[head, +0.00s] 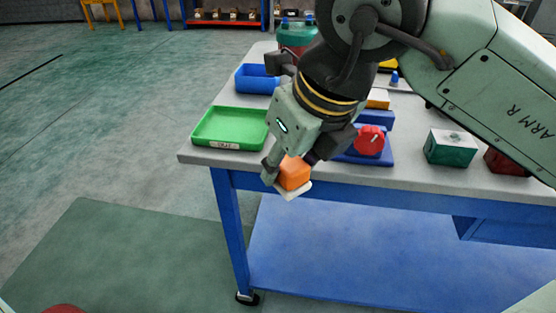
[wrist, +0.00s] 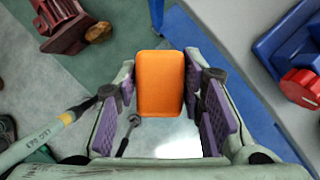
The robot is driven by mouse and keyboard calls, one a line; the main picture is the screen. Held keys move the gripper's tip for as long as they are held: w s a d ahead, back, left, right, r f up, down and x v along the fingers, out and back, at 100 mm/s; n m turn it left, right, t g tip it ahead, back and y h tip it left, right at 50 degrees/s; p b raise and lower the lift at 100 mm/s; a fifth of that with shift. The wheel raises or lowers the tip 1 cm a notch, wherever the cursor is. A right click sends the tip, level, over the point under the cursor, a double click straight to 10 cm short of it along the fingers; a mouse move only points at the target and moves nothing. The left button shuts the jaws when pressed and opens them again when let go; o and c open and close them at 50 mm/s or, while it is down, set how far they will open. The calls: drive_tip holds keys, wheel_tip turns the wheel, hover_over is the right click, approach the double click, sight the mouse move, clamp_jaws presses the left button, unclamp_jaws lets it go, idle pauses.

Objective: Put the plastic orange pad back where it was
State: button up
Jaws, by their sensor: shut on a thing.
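The orange pad (head: 294,173) is a small block with rounded edges. It is held in my gripper (head: 283,178), in front of the near edge of the workbench in the head view. In the wrist view the orange pad (wrist: 160,84) sits between the purple finger pads of my gripper (wrist: 165,110). The floor shows behind it there, so it is off the bench top. A pale piece shows just under the pad in the head view; I cannot tell what it is.
On the workbench (head: 205,157) stand a green tray (head: 228,127), a blue bin (head: 256,79), a blue fixture with a red knob (head: 370,140) and a green box (head: 450,147). A dark red object (wrist: 66,24) lies on the floor. My arm hides part of the bench.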

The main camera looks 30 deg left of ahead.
drive_tip(key=shift+s+f, duration=0.2)
drive_tip(key=w+a+p, duration=0.1)
drive_tip(key=w, duration=0.4)
drive_tip(key=w+a+f+p, duration=0.1)
drive_tip(key=w, duration=0.4)
drive_tip(key=w+a+p, duration=0.1)
drive_tip(key=w+a, duration=0.1)
drive_tip(key=w, duration=0.3)
drive_tip(key=shift+f+p, duration=0.2)
drive_tip(key=shift+p, duration=0.2)
drive_tip(key=shift+w+f, duration=0.1)
drive_tip(key=shift+w, duration=0.05)
wheel_tip(320, 180, down, 3)
drive_tip(key=shift+r+p, duration=0.1)
drive_tip(key=shift+p, duration=0.35)
drive_tip(key=shift+f, duration=0.35)
drive_tip(key=shift+f, duration=0.2)
drive_tip(key=o, duration=1.1)
